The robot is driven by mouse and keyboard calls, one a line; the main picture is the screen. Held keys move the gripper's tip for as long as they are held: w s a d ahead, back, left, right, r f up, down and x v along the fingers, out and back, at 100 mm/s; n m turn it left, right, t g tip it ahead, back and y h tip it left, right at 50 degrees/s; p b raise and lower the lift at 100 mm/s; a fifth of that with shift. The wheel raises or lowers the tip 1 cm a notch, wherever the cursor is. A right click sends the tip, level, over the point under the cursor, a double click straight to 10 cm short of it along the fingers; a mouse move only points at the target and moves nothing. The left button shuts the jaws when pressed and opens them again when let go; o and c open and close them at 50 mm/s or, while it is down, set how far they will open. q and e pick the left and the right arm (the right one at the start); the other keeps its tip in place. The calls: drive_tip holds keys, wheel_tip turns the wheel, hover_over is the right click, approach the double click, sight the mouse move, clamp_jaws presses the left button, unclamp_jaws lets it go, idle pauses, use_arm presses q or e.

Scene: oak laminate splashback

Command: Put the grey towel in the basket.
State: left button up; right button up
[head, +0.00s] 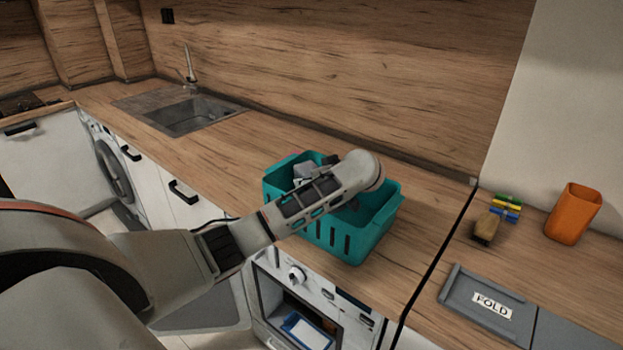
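The teal basket (345,241) stands on the wooden counter in the middle of the head view. My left arm reaches in from the left and its wrist is over the basket. My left gripper (318,168) is mostly hidden behind my own arm, at the basket's opening; I cannot see whether its fingers are open or shut. A small grey patch shows beside it above the basket's inside, but I cannot tell whether it is the grey towel or part of the gripper. The towel is not clearly seen anywhere. My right gripper is out of view.
A sink (190,113) with a tap is at the back left. To the right are an orange cup (573,214), a brush (486,227), coloured pegs (506,207) and a grey board marked FOLD (460,290).

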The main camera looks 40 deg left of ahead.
use_arm(q)
drive_tip(key=shift+f, duration=0.45)
drive_tip(key=shift+f, duration=0.1)
drive_tip(key=o, duration=1.2)
drive_tip(key=shift+o, duration=0.2)
